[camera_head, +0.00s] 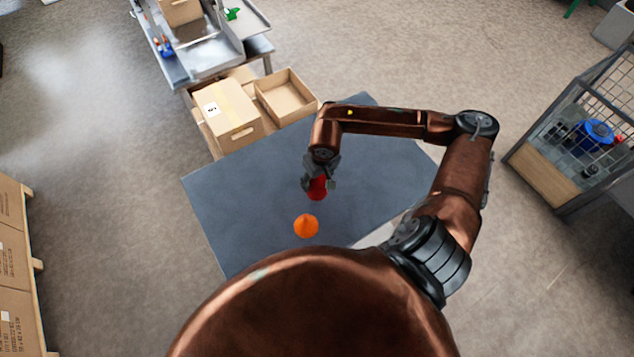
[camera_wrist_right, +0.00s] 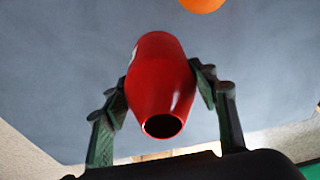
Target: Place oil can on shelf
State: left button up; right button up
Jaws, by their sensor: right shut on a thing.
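My right gripper (camera_head: 322,172) is shut on a red, rounded can-like thing (camera_head: 317,188) over the blue-grey table. In the right wrist view, the red thing (camera_wrist_right: 160,85) sits between the two fingers, with its dark round opening facing the camera. An orange, pointed-top thing (camera_head: 306,226) stands on the table just in front of the gripper; its edge also shows in the wrist view (camera_wrist_right: 202,4). I cannot tell for sure which of the two is the oil can. My left gripper is not in view.
The blue-grey table (camera_head: 225,205) is otherwise clear. Cardboard boxes (camera_head: 228,112) sit beyond its far edge, before a metal workbench (camera_head: 205,58). A mesh-sided rack (camera_head: 590,130) with a blue item stands at the right. Stacked boxes (camera_head: 15,260) stand at the left. Floor lies open between.

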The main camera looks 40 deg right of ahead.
jog(key=shift+w+d+f, duration=0.1)
jog(key=shift+w+f, duration=0.15)
jog(key=shift+f, duration=0.1)
jog(key=shift+w+f+p, duration=0.1)
jog(key=shift+f+p, duration=0.3)
jog(key=shift+f, duration=1.2)
jog(key=shift+f, duration=0.1)
jog(key=shift+f, duration=0.15)
jog(key=o, duration=1.4)
jog(key=shift+c, duration=0.2)
